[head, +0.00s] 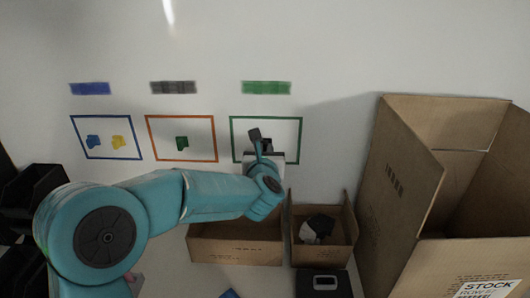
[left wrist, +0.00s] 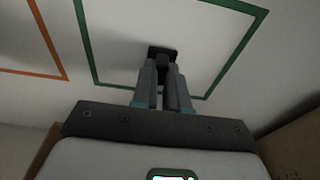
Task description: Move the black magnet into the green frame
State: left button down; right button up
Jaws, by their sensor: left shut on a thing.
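The green frame (head: 301,138) is a square outline on the white wall board, rightmost of three frames. It also shows in the left wrist view (left wrist: 88,45). My left gripper (left wrist: 165,72) is shut on the black magnet (left wrist: 163,51), a small dark piece at the fingertips. In the left wrist view the magnet appears inside the green outline, at or very near the board; I cannot tell if it touches. In the head view my left gripper (head: 266,150) is in front of the frame's lower part and largely hides the magnet. My right gripper is not in view.
The blue frame (head: 108,159) holds a blue and a yellow magnet. The orange frame (head: 180,161) holds a green magnet (head: 182,143). Open cartons stand below the board, one small (head: 325,258) with items inside. A large open carton (head: 395,180) stands at right.

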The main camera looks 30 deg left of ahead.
pick_arm(q)
jog(key=shift+w+a, duration=0.15)
jog(key=c, duration=1.1)
grip_release()
jog(key=shift+w, duration=0.1)
jog(key=o, duration=0.5)
jog(key=shift+r, duration=0.1)
jog(key=shift+c, duration=0.2)
jog(key=shift+o, duration=0.7)
jog(key=f+b+v, duration=0.1)
jog(key=b+v, duration=0.3)
jog(key=v, duration=0.4)
